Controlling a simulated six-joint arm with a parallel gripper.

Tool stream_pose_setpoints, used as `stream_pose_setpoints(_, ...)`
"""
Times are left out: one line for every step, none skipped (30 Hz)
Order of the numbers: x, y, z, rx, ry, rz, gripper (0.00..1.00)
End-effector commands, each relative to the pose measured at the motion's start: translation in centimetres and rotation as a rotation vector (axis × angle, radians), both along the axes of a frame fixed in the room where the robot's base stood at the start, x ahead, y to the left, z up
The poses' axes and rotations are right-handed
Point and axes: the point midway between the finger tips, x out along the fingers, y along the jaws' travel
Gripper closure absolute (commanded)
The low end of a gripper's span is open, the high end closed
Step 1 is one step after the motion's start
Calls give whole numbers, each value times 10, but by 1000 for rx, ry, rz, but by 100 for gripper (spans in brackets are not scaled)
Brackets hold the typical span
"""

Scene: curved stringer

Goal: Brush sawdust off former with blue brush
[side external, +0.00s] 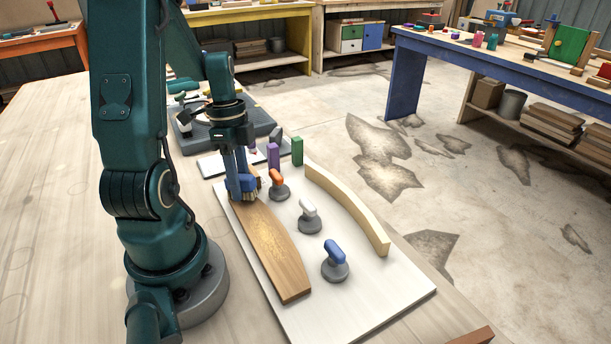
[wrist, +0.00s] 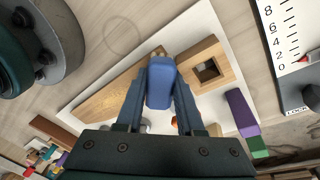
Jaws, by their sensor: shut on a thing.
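My gripper (side external: 241,182) is shut on the blue brush (side external: 248,184), whose bristles point down at the far end of the brown wooden former (side external: 272,250). In the wrist view the blue brush (wrist: 161,84) sits between my fingers, and the former (wrist: 108,97) runs to the left of it. The bristles look at or just above the wood; I cannot tell if they touch. A wooden piece with a square hole (wrist: 186,62) shows right of the brush; I cannot tell whether it belongs to the former. I cannot make out sawdust clearly.
The former lies on a white board (side external: 340,312). Beside it stand knobs with orange (side external: 277,177), white (side external: 308,209) and blue (side external: 334,252) handles. A pale curved strip (side external: 348,208) and purple (side external: 273,155) and green (side external: 297,151) blocks stand farther right and back.

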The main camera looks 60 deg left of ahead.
Motion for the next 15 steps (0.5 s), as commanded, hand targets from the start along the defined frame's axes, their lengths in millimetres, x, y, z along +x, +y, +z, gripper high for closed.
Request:
stream_pose_setpoints(-1, 47, -3, 186, -23, -45, 100)
stream_pose_setpoints(0, 50, -3, 186, -24, -44, 100)
stream_pose_setpoints(0, 52, -3, 186, -23, -45, 100)
stream_pose_setpoints(0, 54, -2, 188, -24, -45, 100)
stream_pose_setpoints(0, 56, -2, 188, -24, -46, 100)
stream_pose_setpoints(-1, 58, -2, 190, -25, -45, 100)
stream_pose_setpoints(0, 59, -1, 191, -26, -46, 100)
stream_pose_setpoints(0, 60, -1, 191, -26, -46, 100)
stream_pose_setpoints(0, 60, 0, 192, -26, -46, 100)
stream_pose_setpoints(0, 60, 0, 193, -26, -46, 100)
stream_pose_setpoints(0, 60, 2, 194, -27, -46, 100)
stream_pose_setpoints(0, 60, 2, 194, -27, -46, 100)
stream_pose_setpoints(0, 59, 2, 194, -27, -46, 100)
stream_pose_setpoints(0, 58, 2, 194, -28, -47, 100)
stream_pose_setpoints(0, 56, 3, 195, -27, -48, 100)
